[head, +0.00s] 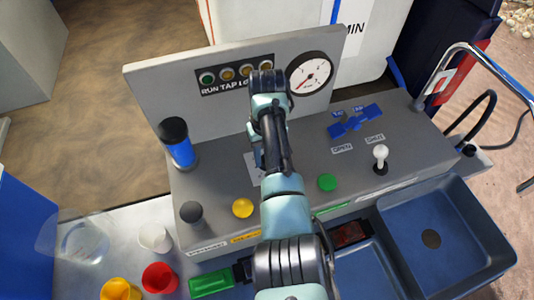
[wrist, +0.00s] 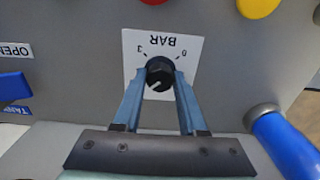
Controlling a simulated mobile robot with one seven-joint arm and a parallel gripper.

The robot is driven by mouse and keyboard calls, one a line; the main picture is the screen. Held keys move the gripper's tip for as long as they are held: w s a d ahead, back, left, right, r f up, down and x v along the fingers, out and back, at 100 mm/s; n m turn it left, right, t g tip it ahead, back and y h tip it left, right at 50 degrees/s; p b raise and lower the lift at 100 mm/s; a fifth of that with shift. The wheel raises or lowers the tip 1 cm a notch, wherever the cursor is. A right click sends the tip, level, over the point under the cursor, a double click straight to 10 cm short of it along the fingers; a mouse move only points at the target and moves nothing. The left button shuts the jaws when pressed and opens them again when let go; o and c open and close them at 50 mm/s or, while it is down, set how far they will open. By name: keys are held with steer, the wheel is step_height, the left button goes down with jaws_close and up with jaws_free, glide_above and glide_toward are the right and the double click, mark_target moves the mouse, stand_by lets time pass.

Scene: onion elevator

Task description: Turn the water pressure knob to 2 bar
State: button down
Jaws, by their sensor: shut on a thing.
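The pressure knob (wrist: 157,66) is small, round and black with a white pointer mark. It sits on a white BAR label (wrist: 133,52), which appears upside down in the wrist view, with a 3 at left and a 0 at right. The white mark points toward the lower left in that view. My gripper (wrist: 160,76) is shut on the knob, one blue finger on each side. In the head view my arm hides the knob, and only an edge of the white label (head: 250,164) shows. The round pressure gauge (head: 310,74) has a red needle pointing lower left.
A blue-handled lever (head: 180,150) stands at the panel's left. A blue valve handle (head: 355,121) and a white-topped lever (head: 380,155) are at right. Yellow (head: 242,208) and green (head: 327,182) buttons flank my arm. A blue sink (head: 450,235) is in front.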

steer(key=shift+w+r, duration=0.1)
steer(key=shift+c, duration=2.3)
jaws_free()
step_height(320, 180, up, 13)
steer(key=p, duration=0.1)
